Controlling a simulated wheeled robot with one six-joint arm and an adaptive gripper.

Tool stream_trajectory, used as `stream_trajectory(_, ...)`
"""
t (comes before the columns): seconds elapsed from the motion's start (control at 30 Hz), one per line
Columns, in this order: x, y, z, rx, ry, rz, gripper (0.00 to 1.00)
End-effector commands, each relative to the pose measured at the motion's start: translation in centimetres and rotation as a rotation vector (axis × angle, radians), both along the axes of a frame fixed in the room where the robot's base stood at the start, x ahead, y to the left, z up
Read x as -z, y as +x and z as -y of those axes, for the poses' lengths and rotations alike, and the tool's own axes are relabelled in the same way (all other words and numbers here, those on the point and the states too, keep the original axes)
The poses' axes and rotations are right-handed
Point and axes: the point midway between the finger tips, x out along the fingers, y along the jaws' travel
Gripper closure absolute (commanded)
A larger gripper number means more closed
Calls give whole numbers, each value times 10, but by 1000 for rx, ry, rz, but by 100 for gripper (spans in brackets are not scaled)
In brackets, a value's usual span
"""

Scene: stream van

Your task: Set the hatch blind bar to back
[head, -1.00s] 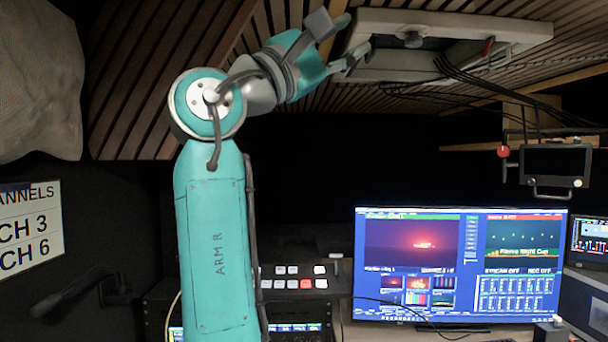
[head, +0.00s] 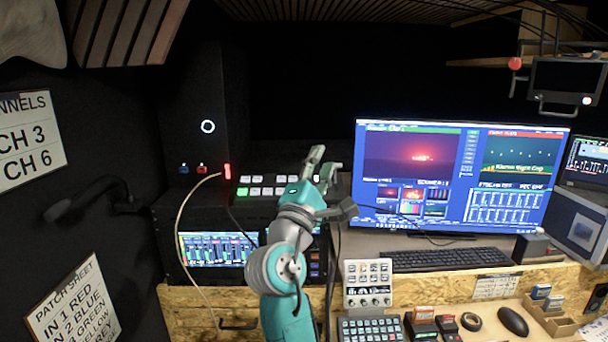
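The hatch and its blind bar are not in view now. My gripper (head: 324,164) is in the middle of the head view, in front of the switcher panel and left of the large monitor. Its two grey fingers point up and stand apart with a gap between them. I see nothing held in the gap. My teal arm rises from the bottom edge to it.
A button panel (head: 262,186) sits just behind my gripper on a dark rack. The large monitor (head: 455,175), keyboard (head: 450,258) and keypad (head: 368,284) are to the right. A small screen (head: 566,80) hangs at upper right. A pale cable (head: 182,225) loops at left.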

Motion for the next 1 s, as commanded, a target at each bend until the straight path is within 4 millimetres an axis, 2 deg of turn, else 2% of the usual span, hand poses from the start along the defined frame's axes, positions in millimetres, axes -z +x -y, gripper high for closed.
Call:
stream_trajectory(0.03,29,0,4,-30,9,-20,63)
stream_trajectory(0.1,64,-1,7,-81,33,-41,63)
stream_trajectory(0.27,140,-12,17,-190,100,-90,63)
stream_trajectory(0.47,228,-41,33,-314,209,-154,63)
stream_trajectory(0.7,321,-92,54,-438,377,-231,63)
stream_trajectory(0.87,374,-136,68,-507,509,-278,63)
stream_trajectory(1.0,412,-178,80,-554,637,-314,63)
